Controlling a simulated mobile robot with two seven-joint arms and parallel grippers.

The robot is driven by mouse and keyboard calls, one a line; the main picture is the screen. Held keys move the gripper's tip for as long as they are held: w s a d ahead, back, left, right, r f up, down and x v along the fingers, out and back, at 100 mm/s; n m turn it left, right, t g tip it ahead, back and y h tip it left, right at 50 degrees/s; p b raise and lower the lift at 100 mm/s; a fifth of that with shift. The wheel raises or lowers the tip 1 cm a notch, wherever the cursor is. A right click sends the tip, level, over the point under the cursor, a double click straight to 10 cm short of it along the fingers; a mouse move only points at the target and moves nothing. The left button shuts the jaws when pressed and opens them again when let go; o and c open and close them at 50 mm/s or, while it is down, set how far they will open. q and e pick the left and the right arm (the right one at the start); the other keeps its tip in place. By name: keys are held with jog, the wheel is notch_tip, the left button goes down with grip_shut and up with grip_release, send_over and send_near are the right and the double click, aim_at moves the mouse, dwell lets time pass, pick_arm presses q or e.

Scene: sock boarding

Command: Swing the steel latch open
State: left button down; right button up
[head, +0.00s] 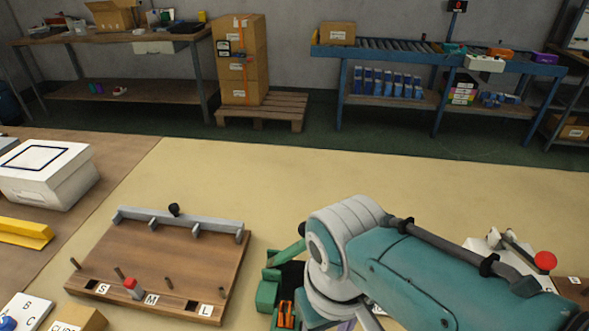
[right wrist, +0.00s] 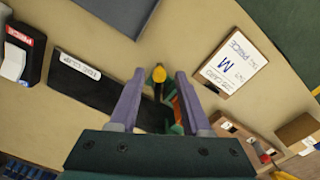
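No part is plainly identifiable as the steel latch. A grey metal bar (head: 180,222) with a black knob (head: 174,209) runs along the back of a wooden board (head: 120,252) marked S, M and L. A green fixture (head: 268,295) with an orange part stands right of the board, partly hidden by my right arm. In the right wrist view my right gripper (right wrist: 168,78) has its purple fingers apart. A yellow knob (right wrist: 158,74) on a dark rod shows between them; contact cannot be told. My left gripper is not in view.
A white box (head: 45,180) and yellow bar (head: 22,232) are left. A red knob (head: 545,260) stands right. The table behind the board is clear.

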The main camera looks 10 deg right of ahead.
notch_tip(320, 180, up, 10)
jog(key=p, duration=0.5)
jog(key=shift+p, duration=0.35)
